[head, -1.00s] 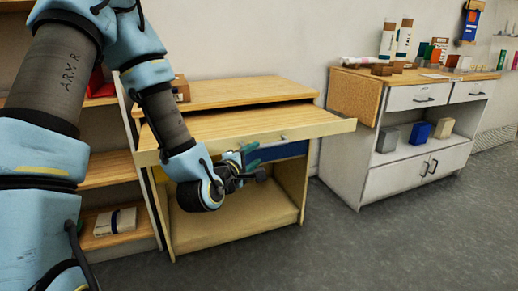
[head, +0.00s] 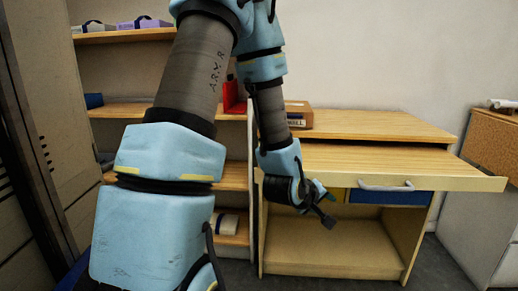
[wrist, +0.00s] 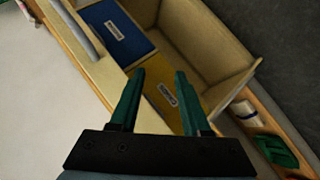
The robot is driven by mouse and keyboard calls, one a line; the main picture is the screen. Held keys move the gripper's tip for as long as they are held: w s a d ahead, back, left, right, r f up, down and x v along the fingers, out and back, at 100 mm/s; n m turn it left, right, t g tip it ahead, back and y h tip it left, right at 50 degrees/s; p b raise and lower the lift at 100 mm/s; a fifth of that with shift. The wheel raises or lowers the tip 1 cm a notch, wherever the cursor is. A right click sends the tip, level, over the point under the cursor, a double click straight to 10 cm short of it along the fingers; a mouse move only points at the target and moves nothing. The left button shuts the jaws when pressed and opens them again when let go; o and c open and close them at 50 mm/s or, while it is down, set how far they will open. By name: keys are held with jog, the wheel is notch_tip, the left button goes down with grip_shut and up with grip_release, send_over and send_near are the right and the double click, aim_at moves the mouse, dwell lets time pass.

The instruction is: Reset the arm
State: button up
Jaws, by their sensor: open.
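My gripper (head: 322,197) is in front of the wooden desk (head: 380,125), just under the left part of its pulled-out upper board (head: 400,165). In the wrist view my gripper (wrist: 160,82) has two green fingers standing apart with nothing between them. I cannot tell whether a finger touches the yellow front. In the head view the blue front (head: 385,198) shows below the board, and the arm hides part of the desk's left side.
A shelf unit (head: 125,110) with boxes stands left of the desk, behind my arm. A pale cabinet (head: 480,215) is at the right edge. A cardboard box (head: 299,114) sits on the desk top. The desk's lower bay (head: 335,262) looks empty.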

jog(key=a+m+g+y, duration=0.25)
jog(key=a+y, duration=0.25)
jog(key=a, duration=0.9)
jog(key=s+a+r+m+g+y, duration=0.2)
jog(key=s+a+r+g, duration=0.2)
jog(key=s+a, duration=0.55)
notch_tip(320, 180, up, 13)
jog(key=w+a+p, duration=0.1)
jog(key=p, duration=1.2)
jog(key=shift+a+f, duration=0.15)
jog(key=shift+f, duration=0.05)
